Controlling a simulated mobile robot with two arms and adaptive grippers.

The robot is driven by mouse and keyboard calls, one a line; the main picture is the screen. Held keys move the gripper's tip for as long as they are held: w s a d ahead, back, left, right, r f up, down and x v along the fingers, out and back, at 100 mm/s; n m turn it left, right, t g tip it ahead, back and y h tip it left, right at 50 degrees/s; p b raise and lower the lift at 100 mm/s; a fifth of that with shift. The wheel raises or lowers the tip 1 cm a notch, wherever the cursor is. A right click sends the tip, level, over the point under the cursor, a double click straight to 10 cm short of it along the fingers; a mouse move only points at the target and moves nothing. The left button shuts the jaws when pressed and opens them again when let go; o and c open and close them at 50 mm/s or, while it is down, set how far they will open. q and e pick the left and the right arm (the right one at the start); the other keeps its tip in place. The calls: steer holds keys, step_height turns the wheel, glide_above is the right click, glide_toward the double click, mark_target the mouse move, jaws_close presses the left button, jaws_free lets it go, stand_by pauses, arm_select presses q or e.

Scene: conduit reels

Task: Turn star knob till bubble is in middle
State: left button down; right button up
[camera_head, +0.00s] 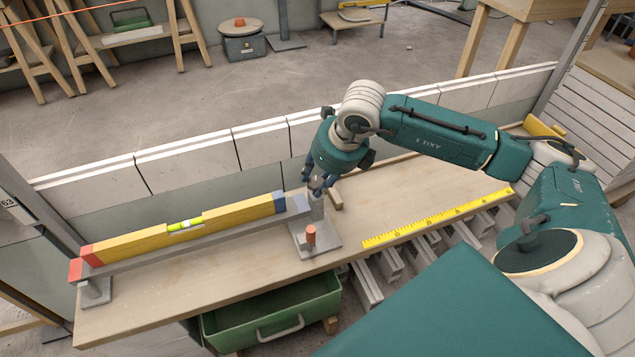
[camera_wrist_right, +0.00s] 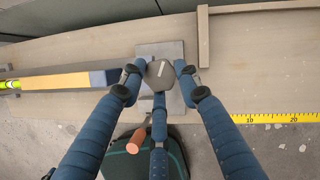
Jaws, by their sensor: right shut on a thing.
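A yellow spirit level (camera_head: 235,213) with a red left end and a blue right end lies along a grey bar. Its bright green vial (camera_head: 185,223) is near the middle of the level; the bubble is too small to place surely. The grey star knob (camera_wrist_right: 160,73) sits above a grey base plate (camera_head: 322,247) at the bar's right end. My right gripper (camera_head: 318,187) points down over this plate, its blue fingers closed around the knob, which they mostly hide in the head view. My left gripper is not in view.
An orange-topped peg (camera_head: 310,235) stands on the plate close to my right gripper. A yellow measuring strip (camera_head: 435,218) lies along the bench's front edge. A green bin (camera_head: 272,312) is below the bench. A low pale block wall (camera_head: 190,158) runs behind it.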

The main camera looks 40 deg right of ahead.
steer(key=n, duration=0.2)
steer(key=n+y, duration=0.1)
steer(key=shift+w+d+n+y+b, duration=0.2)
steer(key=shift+n+y+b, duration=0.1)
steer(key=shift+n+b, duration=0.1)
steer(key=shift+n, duration=0.4)
steer(key=shift+d+n+g+y, duration=0.1)
steer(key=shift+n+g+y, duration=0.25)
steer(key=shift+n, duration=0.35)
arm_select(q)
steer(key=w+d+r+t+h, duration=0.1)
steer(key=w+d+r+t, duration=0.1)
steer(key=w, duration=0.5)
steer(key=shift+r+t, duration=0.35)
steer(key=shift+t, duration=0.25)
arm_select(e)
steer(key=shift+n+g+y, duration=0.35)
steer(key=shift+n, duration=0.75)
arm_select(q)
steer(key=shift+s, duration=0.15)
arm_select(e)
steer(key=o, duration=1.1)
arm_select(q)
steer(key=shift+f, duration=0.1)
arm_select(e)
steer(key=shift+o, duration=0.2)
steer(key=v, duration=1.2)
steer(key=shift+w, duration=0.1)
